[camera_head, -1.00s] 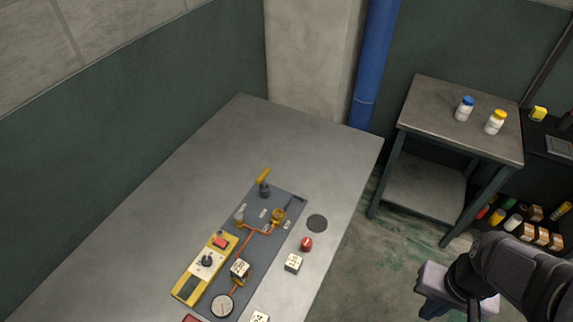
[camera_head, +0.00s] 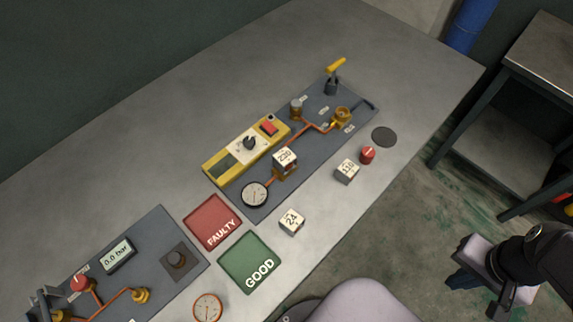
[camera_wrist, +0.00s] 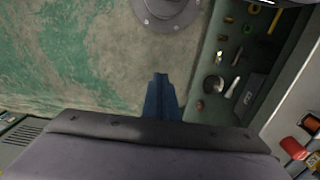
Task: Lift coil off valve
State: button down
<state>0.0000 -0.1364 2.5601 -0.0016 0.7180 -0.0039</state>
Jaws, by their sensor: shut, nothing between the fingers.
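A white-topped cube coil (camera_head: 285,157), with a label that seems to read 230, sits on the brass valve (camera_head: 287,174) on the grey panel (camera_head: 318,150). Copper pipe runs from the valve. Two more cube coils stand loose on the table, one marked 110 (camera_head: 347,171) and one marked 24 (camera_head: 292,221). My gripper (camera_head: 463,282) is off the table's right edge, over the floor, well apart from the coil. Its blue fingers are together and empty in the wrist view (camera_wrist: 161,92). The wrist view shows no coil or valve.
FAULTY red tray (camera_head: 198,217) and GOOD green tray (camera_head: 236,269) lie at the front. A gauge (camera_head: 254,194), yellow tester (camera_head: 222,162), red knob (camera_head: 367,155) and black disc (camera_head: 384,137) are nearby. A second panel (camera_head: 151,226) is at lower left. The table's back is clear.

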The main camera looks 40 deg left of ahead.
dwell(0.4)
jog(key=c, duration=1.2)
grip_release()
jog(key=w+a+r+p, duration=0.3)
jog(key=a+r, duration=0.1)
jog(key=a, duration=0.6)
jog(key=w+a+r+p, duration=0.3)
jog(key=w+a+r, duration=0.1)
jog(key=a, duration=0.6)
jog(key=shift+m, duration=0.3)
jog(key=s+a+r+p, duration=0.1)
jog(key=a, duration=0.3)
jog(key=s+a+r+p, duration=0.1)
jog(key=s+a, duration=0.1)
jog(key=a, duration=0.3)
jog(key=s+a+r+p, duration=0.1)
jog(key=s+a, duration=0.1)
jog(key=a, duration=0.3)
jog(key=shift+r, duration=0.1)
jog(key=r+p, duration=0.1)
jog(key=p, duration=0.1)
send_over(285, 156)
jog(key=shift+w+d+r, duration=0.15)
jog(key=shift+w+d, duration=0.15)
jog(key=shift+w, duration=0.05)
jog(key=shift+s+a, duration=0.3)
jog(key=shift+s, duration=0.05)
jog(key=shift+f+p, duration=1.75)
jog(key=shift+f, duration=1.9)
